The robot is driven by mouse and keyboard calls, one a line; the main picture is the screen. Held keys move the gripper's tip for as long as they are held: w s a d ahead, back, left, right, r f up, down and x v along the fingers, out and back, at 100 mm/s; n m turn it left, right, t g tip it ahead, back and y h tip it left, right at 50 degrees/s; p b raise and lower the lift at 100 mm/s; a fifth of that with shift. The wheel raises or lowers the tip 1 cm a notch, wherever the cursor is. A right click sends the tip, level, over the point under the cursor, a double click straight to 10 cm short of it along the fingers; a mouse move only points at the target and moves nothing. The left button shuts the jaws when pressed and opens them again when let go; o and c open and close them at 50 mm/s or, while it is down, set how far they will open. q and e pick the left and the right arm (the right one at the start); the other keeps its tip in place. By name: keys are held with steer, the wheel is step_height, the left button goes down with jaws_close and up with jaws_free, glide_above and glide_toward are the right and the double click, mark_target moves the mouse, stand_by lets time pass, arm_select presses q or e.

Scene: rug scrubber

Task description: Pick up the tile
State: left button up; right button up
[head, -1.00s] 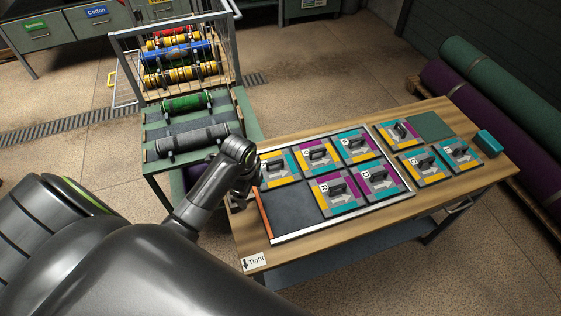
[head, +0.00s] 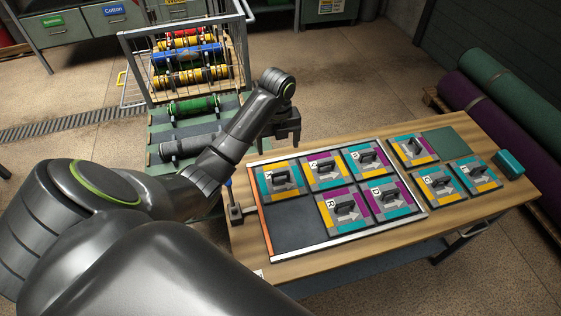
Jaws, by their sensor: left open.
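Several square tiles with black handles, letters and white arrows lie on the wooden table. Inside the white-edged frame (head: 341,236) are a back-left tile (head: 268,187), a back-middle tile (head: 312,179), a back-right tile (head: 377,169), an R tile (head: 352,217) and a D tile (head: 401,208). The frame's front-left space (head: 293,232) is bare and dark. Right of the frame lie three more tiles: a back one (head: 406,159), a C tile (head: 446,191) and a far-right one (head: 487,184). My left gripper (head: 287,143) is open and empty, pointing down above the table's back-left edge. My right gripper is out of view.
A green square (head: 445,142) and a teal block (head: 509,163) lie at the table's right. A green stand with rollers (head: 193,105) and a wire cart (head: 187,58) stand behind left. Rolled rugs (head: 505,90) lie at the right. A small tool stands at the table's left edge.

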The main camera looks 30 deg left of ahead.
arm_select(q)
steer(key=b, duration=0.8)
glide_above(280, 173)
step_height(280, 173, down, 9)
steer(key=shift+s+a, duration=0.15)
steer(key=shift+f+b, duration=0.9)
steer(key=shift+b, duration=0.1)
steer(key=shift+d+f+b, duration=0.2)
steer(key=shift+f+b, duration=0.65)
steer(key=shift+f, duration=0.15)
steer(key=shift+f+p, duration=0.3)
steer(key=shift+f, duration=0.1)
steer(key=shift+w+f, duration=0.2)
steer(key=shift+f, duration=0.3)
steer(key=shift+c, duration=0.4)
steer(key=c, duration=1.2)
